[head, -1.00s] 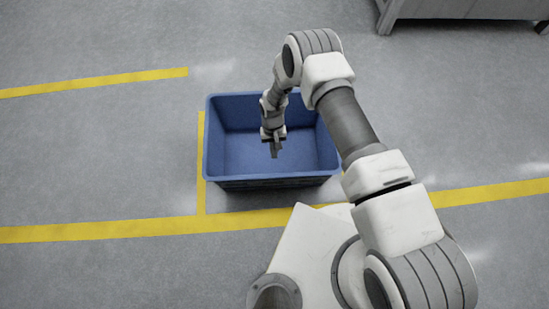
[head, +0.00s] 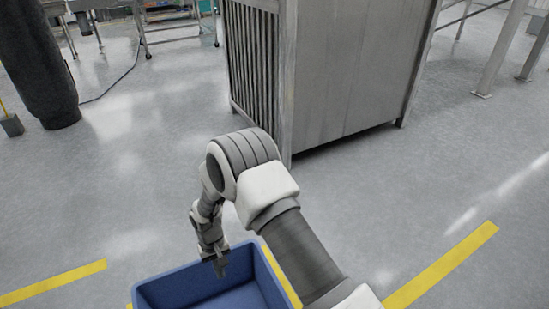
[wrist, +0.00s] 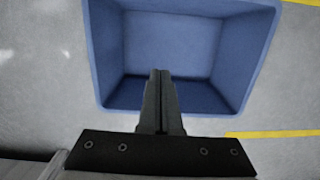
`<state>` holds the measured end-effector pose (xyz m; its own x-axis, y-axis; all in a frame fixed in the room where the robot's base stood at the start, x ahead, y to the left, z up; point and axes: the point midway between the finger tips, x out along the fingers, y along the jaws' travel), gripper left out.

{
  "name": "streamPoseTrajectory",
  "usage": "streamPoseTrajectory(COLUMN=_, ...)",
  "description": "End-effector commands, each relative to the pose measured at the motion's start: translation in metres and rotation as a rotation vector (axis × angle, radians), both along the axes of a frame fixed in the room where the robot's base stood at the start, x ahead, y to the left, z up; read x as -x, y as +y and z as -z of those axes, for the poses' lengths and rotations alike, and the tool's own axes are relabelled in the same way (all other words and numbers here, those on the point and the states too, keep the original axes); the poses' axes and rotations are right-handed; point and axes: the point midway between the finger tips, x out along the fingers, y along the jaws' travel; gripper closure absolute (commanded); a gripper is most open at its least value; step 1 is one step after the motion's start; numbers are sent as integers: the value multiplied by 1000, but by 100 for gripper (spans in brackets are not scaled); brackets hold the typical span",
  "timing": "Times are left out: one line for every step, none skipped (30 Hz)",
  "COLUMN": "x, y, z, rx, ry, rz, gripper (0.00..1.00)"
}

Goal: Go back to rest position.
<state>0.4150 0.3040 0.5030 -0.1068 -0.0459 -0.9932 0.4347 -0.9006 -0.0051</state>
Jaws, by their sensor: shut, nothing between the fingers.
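My gripper (head: 219,266) points down over the blue crate in the head view. In the wrist view its two dark fingers (wrist: 160,102) are together with nothing between them. The blue crate (head: 167,279) stands on the floor at the bottom of the head view, its lower part cut off by the frame edge. In the wrist view the crate (wrist: 185,48) opens toward the camera, and the part of its inside that shows looks empty. My fingers overlap its near side in that view; I cannot tell their height above it.
A large grey metal cabinet (head: 350,75) stands beyond my arm. A dark column (head: 38,65) stands at the far left, and metal legs (head: 500,48) at the upper right. Yellow lines (head: 440,265) mark the floor. Grey floor is clear on both sides of the crate.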

Motion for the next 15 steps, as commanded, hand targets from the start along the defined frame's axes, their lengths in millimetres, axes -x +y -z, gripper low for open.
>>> streamPoseTrajectory(x=-12, y=-7, z=-27, rx=-10, ry=-22, rz=15, gripper=100)
streamPoseTrajectory(x=-17, y=-11, z=-41, rx=-14, ry=-32, rz=21, gripper=100)
streamPoseTrajectory(x=-23, y=-17, z=-59, rx=-20, ry=-46, rz=29, gripper=100)
streamPoseTrajectory(x=-27, y=-22, z=-72, rx=-25, ry=-57, rz=36, gripper=100)
streamPoseTrajectory(x=-31, y=-27, z=-85, rx=-28, ry=-66, rz=43, gripper=100)
streamPoseTrajectory(x=-35, y=-34, z=-103, rx=-33, ry=-79, rz=52, gripper=100)
streamPoseTrajectory(x=-38, y=-40, z=-116, rx=-35, ry=-89, rz=60, gripper=100)
streamPoseTrajectory(x=-40, y=-45, z=-128, rx=-39, ry=-99, rz=68, gripper=100)
streamPoseTrajectory(x=-43, y=-53, z=-145, rx=-44, ry=-115, rz=77, gripper=100)
streamPoseTrajectory(x=-44, y=-59, z=-158, rx=-48, ry=-124, rz=85, gripper=100)
streamPoseTrajectory(x=-45, y=-65, z=-170, rx=-51, ry=-135, rz=92, gripper=100)
streamPoseTrajectory(x=-46, y=-74, z=-186, rx=-55, ry=-147, rz=103, gripper=100)
streamPoseTrajectory(x=-46, y=-81, z=-198, rx=-58, ry=-158, rz=111, gripper=100)
streamPoseTrajectory(x=-46, y=-87, z=-209, rx=-61, ry=-169, rz=118, gripper=100)
streamPoseTrajectory(x=-45, y=-96, z=-225, rx=-64, ry=-184, rz=128, gripper=100)
